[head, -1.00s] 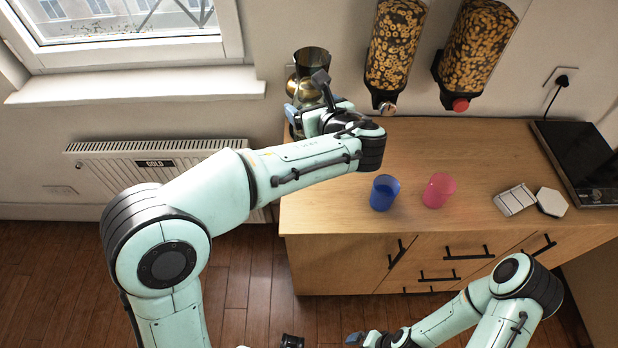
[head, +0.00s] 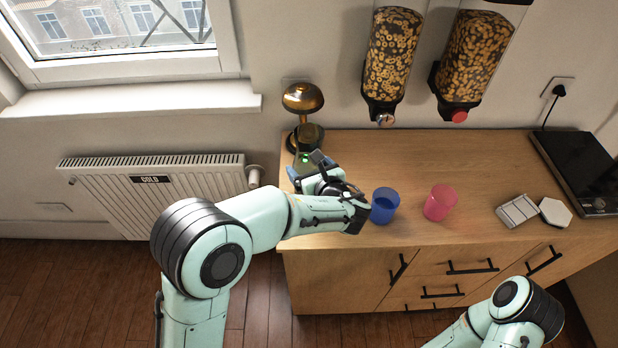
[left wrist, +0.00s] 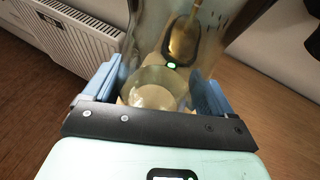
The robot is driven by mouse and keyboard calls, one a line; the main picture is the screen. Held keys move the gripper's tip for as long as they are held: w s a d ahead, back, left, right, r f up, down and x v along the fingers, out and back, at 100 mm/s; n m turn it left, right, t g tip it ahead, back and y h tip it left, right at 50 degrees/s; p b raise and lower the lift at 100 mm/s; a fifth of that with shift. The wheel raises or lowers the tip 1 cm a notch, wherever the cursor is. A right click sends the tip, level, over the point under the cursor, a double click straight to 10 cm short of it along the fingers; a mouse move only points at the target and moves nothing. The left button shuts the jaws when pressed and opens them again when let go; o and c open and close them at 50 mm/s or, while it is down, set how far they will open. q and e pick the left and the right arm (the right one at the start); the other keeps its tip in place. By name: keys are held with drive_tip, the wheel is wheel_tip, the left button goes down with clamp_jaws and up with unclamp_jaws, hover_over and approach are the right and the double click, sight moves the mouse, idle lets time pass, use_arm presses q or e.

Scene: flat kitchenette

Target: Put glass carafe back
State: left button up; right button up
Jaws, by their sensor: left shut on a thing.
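The glass carafe (left wrist: 157,95) is clear and stands between the two blue fingers of my left gripper (left wrist: 157,87) in the left wrist view. The fingers are shut on its sides, and its round bottom shows between them. My right gripper is outside the head view; only part of that arm shows.
A blue cup (head: 384,206) is just right of my left wrist, with a pink cup (head: 440,203) beyond. Two cereal dispensers (head: 393,55) hang above the wooden counter (head: 450,150). Its back middle is clear.

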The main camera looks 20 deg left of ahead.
use_arm(q)
drive_tip(key=shift+f, duration=1.8)
drive_tip(key=shift+f, duration=0.15)
drive_tip(key=o, duration=1.6)
drive_tip(key=shift+f+b, duration=0.1)
drive_tip(key=shift+b, duration=0.2)
drive_tip(key=shift+r, duration=0.25)
drive_tip(key=v, duration=1.2)
